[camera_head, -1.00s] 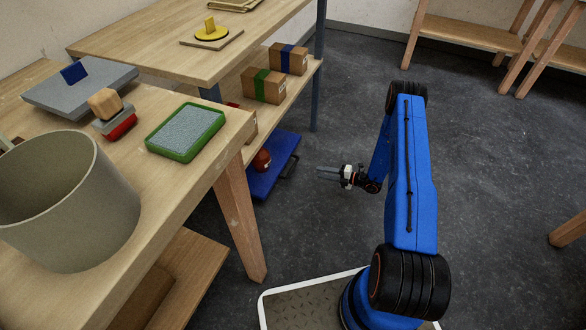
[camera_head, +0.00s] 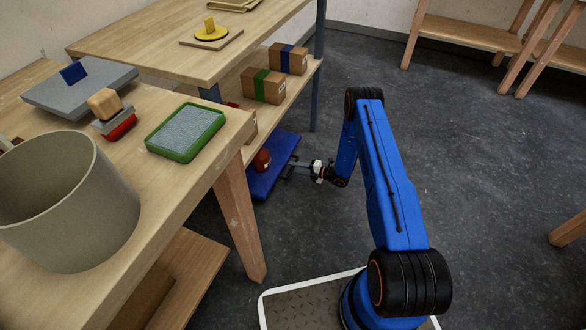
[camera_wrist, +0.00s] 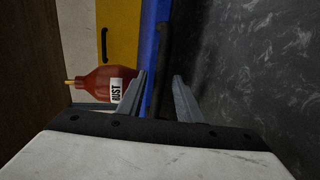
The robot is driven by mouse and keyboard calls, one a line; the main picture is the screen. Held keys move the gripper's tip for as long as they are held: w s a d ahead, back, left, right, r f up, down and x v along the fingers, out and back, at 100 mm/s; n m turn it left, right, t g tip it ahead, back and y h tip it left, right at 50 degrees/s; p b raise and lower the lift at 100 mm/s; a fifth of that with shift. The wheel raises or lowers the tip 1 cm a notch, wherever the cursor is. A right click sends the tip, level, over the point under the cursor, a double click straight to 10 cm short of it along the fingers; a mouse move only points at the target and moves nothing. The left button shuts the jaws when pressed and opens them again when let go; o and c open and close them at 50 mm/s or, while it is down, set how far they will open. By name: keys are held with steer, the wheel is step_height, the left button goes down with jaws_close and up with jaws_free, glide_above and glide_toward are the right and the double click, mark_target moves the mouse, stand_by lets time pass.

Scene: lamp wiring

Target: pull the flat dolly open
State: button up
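The blue flat dolly (camera_head: 265,182) lies low on the floor under the far table, partly hidden by the table leg. It also shows as a blue strip in the wrist view (camera_wrist: 149,42). Its dark handle (camera_wrist: 163,55) runs along the dolly's near edge. A red-brown bottle with a white label (camera_wrist: 100,84) stands on the dolly; it also shows in the head view (camera_head: 262,160). My gripper (camera_head: 296,168) is at the dolly's edge. In the wrist view its fingers (camera_wrist: 160,78) are apart, with the handle between them; contact is not clear.
A table leg (camera_head: 240,215) stands left of my arm. The far table's lower shelf holds boxes with green (camera_head: 263,86) and blue (camera_head: 288,59) bands above the dolly. A grey bin (camera_head: 65,205) and green tray (camera_head: 186,131) sit on the near table.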

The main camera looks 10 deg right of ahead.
steer(key=shift+x, duration=0.75)
steer(key=shift+c, duration=0.4)
jaws_close()
steer(key=f+v, duration=0.2)
steer(key=v, duration=0.9)
steer(key=d+f+v, duration=0.1)
steer(key=f+v, duration=0.1)
steer(key=v, duration=1)
steer(key=f+v, duration=0.3)
steer(key=v, duration=0.8)
steer(key=shift+s+d, duration=0.45)
steer(key=shift+s, duration=0.2)
steer(key=shift+o, duration=0.4)
jaws_free()
steer(key=shift+d, duration=0.1)
